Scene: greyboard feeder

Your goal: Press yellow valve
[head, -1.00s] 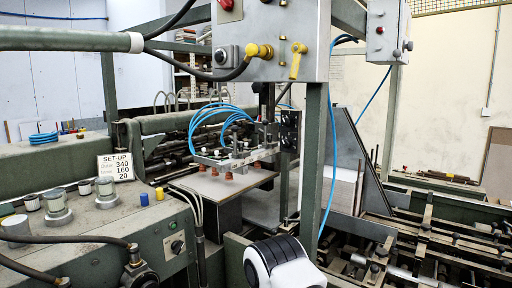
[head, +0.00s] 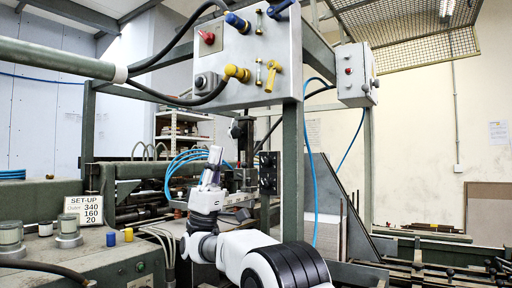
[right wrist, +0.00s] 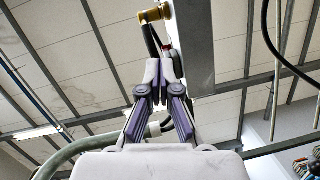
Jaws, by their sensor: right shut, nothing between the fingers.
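The grey control box (head: 248,60) carries a yellow lever-shaped valve (head: 271,76) on its front, hanging down under a small brass fitting. A yellow elbow fitting (head: 236,72) with a black cable sits to its left. My right gripper (head: 215,154) points upward below the box, left of the green post, apart from the valve. In the right wrist view my right gripper (right wrist: 161,66) is shut and empty. A yellow fitting (right wrist: 154,15) shows beyond its tips, beside the box edge; it looks like the elbow. My left gripper is not in view.
The green post (head: 293,165) stands below the box, right of my right gripper. Blue hoses (head: 183,165) curve behind the gripper. A set-up sign (head: 87,207) stands on the machine at left. A second grey box (head: 356,74) hangs at right.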

